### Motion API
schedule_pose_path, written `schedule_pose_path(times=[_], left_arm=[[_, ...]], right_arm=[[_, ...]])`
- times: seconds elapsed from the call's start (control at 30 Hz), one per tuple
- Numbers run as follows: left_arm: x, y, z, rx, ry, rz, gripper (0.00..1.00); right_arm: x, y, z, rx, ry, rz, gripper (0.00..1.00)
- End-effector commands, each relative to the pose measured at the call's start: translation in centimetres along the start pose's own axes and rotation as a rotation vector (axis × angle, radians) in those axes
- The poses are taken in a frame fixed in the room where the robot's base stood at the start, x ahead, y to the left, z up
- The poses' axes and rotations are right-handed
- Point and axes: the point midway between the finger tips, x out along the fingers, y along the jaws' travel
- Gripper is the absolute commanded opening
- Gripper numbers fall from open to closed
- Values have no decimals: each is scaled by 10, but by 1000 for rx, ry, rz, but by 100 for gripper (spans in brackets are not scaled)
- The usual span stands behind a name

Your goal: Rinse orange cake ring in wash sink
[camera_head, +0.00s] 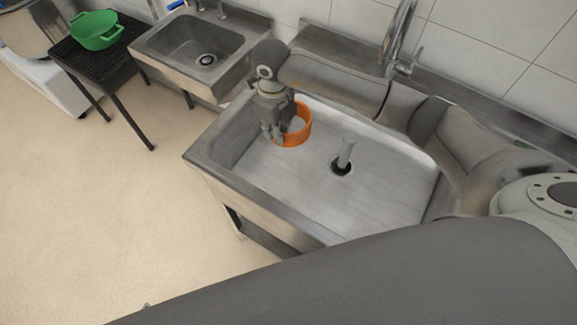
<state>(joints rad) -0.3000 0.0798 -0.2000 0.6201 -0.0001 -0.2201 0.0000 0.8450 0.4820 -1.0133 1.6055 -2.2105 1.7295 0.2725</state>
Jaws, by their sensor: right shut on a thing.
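The orange cake ring (305,127) is in the basin of the large wash sink (258,189), left of the drain. My right gripper (283,133) points down into the basin and is shut on the ring's left side. The fingers hide part of the ring. I cannot tell whether the ring touches the basin floor. A faucet (401,45) rises at the back wall. A pale vertical streak, seemingly water, stands over the drain (341,166), apart from the ring. My left gripper is not in view.
A smaller sink (181,62) stands left of the wash sink. A green pot (95,32) sits on a black rack table (66,54) at the upper left. My grey arm crosses the foreground. The floor at left is clear.

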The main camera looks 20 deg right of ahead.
Motion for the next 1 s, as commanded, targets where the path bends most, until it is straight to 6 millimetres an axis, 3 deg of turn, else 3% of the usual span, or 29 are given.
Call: schedule_pose_path(times=[0.5,1.0], left_arm=[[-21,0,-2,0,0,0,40],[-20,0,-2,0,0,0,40]], right_arm=[[-39,-1,0,0,-2,-2,0],[-40,0,0,0,0,0,0]])
